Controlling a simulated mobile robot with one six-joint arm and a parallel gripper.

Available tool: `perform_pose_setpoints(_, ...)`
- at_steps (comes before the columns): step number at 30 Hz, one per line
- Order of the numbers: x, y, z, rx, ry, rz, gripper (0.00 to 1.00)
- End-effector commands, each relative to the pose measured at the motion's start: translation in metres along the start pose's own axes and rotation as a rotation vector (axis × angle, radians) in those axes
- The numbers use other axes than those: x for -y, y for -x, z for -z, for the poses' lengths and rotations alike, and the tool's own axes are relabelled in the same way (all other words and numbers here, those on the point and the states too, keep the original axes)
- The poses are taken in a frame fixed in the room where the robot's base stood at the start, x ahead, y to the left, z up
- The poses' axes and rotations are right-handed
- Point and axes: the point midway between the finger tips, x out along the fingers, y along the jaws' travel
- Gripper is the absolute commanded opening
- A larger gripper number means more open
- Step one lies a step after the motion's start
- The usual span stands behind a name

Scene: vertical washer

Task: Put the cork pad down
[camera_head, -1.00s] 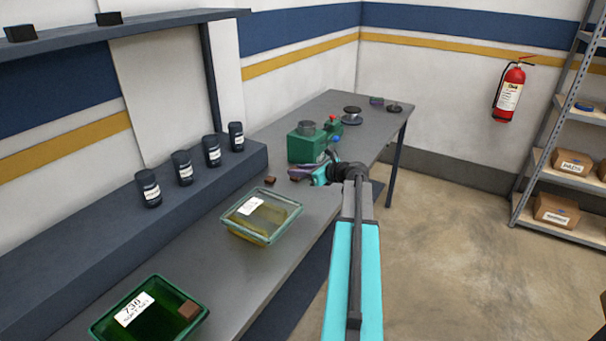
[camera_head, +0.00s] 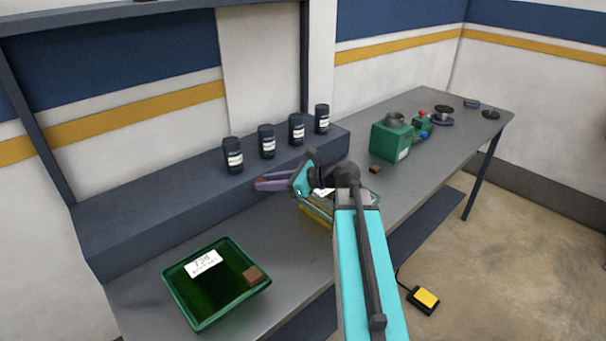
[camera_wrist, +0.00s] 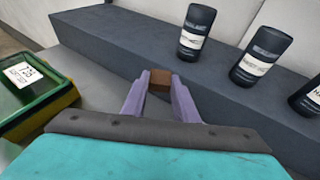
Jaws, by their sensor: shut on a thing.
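My gripper (camera_head: 268,183), with purple fingers, is shut on a small brown block, which I take for the cork pad (camera_wrist: 160,76). The cork pad sits between the fingertips in the wrist view. In the head view the gripper is over the bench, near the front of the raised dark ledge, and the fingers mostly hide the pad. A green tray (camera_head: 178,297) with a white label stands nearer on the bench, and also shows at the left of the wrist view (camera_wrist: 69,97). A similar brown block (camera_head: 252,273) lies in its right side.
Several dark labelled bottles (camera_head: 267,141) stand on the ledge (camera_head: 150,215). A second tray (camera_head: 316,214) is partly hidden behind my arm. A green machine (camera_head: 391,139) and a loose brown block (camera_head: 375,169) are farther along. Bare bench (camera_head: 147,284) surrounds the near tray.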

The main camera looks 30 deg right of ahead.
Motion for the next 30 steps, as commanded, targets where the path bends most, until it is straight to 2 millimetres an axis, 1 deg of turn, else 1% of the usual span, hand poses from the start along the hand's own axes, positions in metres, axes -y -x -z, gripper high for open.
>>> perform_pose_setpoints(1, -0.022, -0.011, -0.003, 0.0, 0.013, -0.035, 0.06)
perform_pose_setpoints(3, -0.047, -0.023, -0.008, -0.001, 0.029, -0.078, 0.06)
perform_pose_setpoints(6, -0.078, -0.036, -0.014, -0.002, 0.05, -0.134, 0.06)
perform_pose_setpoints(9, -0.102, -0.045, -0.018, -0.002, 0.065, -0.175, 0.06)
perform_pose_setpoints(12, -0.116, -0.051, -0.021, -0.003, 0.074, -0.202, 0.06)
perform_pose_setpoints(16, -0.124, -0.053, -0.022, -0.004, 0.079, -0.217, 0.06)
perform_pose_setpoints(30, -0.123, -0.053, -0.022, -0.003, 0.079, -0.216, 0.06)
